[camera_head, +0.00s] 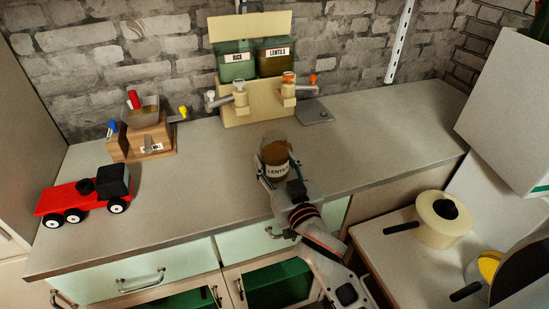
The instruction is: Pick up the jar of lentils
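The jar of lentils (275,156) is a clear jar with brown contents and a label reading LENTILS. It appears upright over the middle of the counter, below the dispenser stand. My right gripper (278,166) reaches in from the lower right, with one finger on each side of the jar. Whether the fingers press on the glass or stand slightly apart cannot be told. Whether the jar rests on the counter is also unclear. My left gripper is not in view.
A dispenser stand (242,108) with RICE and LENTILS bins stands against the brick wall. A wooden mill (149,140) and a red toy truck (75,197) are at left. A cream pot (441,222) is on the lower surface at right. The counter (205,195) is clear around the jar.

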